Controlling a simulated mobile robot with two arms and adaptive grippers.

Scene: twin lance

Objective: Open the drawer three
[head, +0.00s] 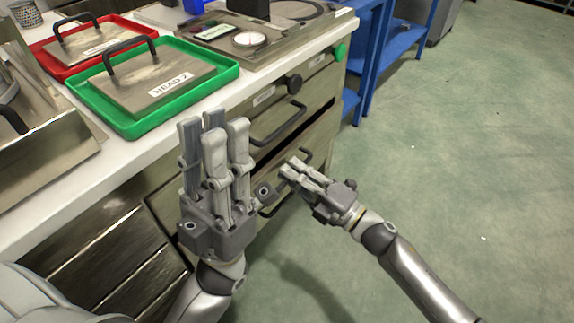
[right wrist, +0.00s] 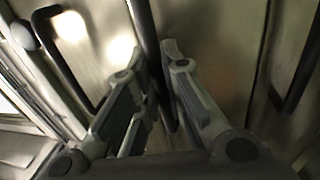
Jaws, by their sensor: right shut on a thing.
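A metal drawer cabinet under the white counter shows stacked drawer fronts in the head view. The upper drawer has a dark bar handle (head: 279,126). A lower drawer handle (head: 306,157) is partly hidden by my right gripper (head: 290,172). My right gripper is shut on this lower handle. In the right wrist view the dark handle bar (right wrist: 147,35) runs between the fingers. My left gripper (head: 213,128) stands in front of the cabinet, fingers up, open and empty. A dark band lies above the lower drawer front; I cannot tell if it is an opening. The drawer numbers are unreadable.
A green tray (head: 232,75) with a lidded plate and a red tray (head: 42,60) stand on the counter (head: 215,99). A blue shelf (head: 401,42) stands behind. The green floor (head: 470,150) is clear to the right.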

